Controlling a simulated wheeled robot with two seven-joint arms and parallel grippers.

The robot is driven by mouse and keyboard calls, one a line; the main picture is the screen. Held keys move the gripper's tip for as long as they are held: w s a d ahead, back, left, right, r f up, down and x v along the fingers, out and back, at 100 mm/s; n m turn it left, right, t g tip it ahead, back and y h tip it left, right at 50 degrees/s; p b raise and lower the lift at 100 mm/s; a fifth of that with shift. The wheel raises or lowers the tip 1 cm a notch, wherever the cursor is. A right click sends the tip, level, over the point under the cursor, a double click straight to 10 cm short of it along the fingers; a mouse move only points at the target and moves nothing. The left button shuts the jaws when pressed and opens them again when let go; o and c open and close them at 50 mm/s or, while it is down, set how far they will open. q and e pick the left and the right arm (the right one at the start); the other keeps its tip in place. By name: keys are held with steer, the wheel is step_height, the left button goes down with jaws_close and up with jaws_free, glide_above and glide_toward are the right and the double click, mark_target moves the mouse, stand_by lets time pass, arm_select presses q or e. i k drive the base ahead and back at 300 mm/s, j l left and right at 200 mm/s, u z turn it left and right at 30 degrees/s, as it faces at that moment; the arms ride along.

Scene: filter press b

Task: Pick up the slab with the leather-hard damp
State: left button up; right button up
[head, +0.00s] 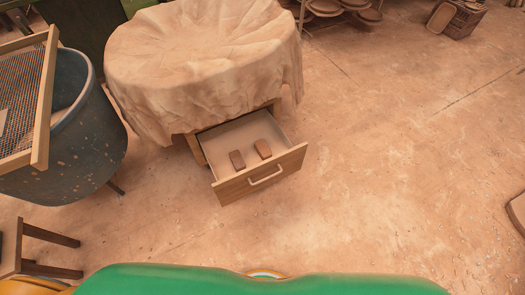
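Two small reddish-brown slabs lie in the open drawer (215,142) under the cloth-covered round table. The left slab (237,160) stands a little darker. The right slab (263,149) looks slightly more orange. They lie apart from each other on the pale drawer floor. I cannot tell from this view which one is leather-hard damp. Neither of my grippers shows in the head view.
The round table (205,50) has a draped, clay-coloured cloth. A dark tub (85,150) with a wood-framed screen (42,100) stands at left, and a wooden stool (40,250) below it. The floor right of the drawer is clear.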

mark_target(264, 152)
steer(key=i+l+u, duration=0.1)
steer(key=l, duration=0.25)
steer(key=i+l+u, duration=0.1)
steer(key=i+l, duration=0.4)
steer(key=l, duration=0.2)
steer(key=i+l+u, duration=0.15)
steer(key=l, duration=0.2)
steer(key=i+l+u, duration=0.1)
steer(key=l, duration=0.3)
steer(key=i+l+u, duration=0.1)
steer(key=i+l, duration=0.15)
steer(key=l, duration=0.15)
